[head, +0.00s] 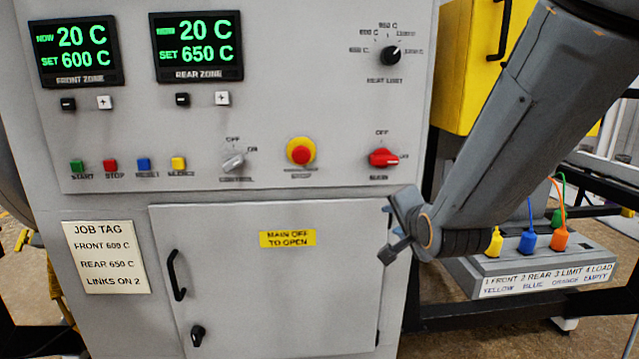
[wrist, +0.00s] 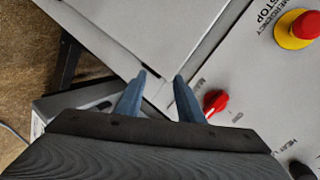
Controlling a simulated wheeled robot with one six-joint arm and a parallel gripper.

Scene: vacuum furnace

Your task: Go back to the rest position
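My gripper (head: 393,238) is in front of the right edge of the grey furnace cabinet, just right of the lower door (head: 270,290), in the head view. In the wrist view its two blue-grey fingertips (wrist: 162,77) stand apart with nothing between them. Past them are the cabinet's panel edge and the red main switch (wrist: 215,101). That red switch (head: 383,158) also shows above my gripper in the head view. The gripper seems clear of the cabinet, though the exact distance is hard to tell.
The control panel has two displays (head: 197,47), an emergency stop (head: 300,152), a grey control knob (head: 232,161) and a heat limit knob (head: 390,56). A plug box (head: 545,270) with yellow, blue, orange and green plugs stands behind my arm. A job tag (head: 105,257) is at left.

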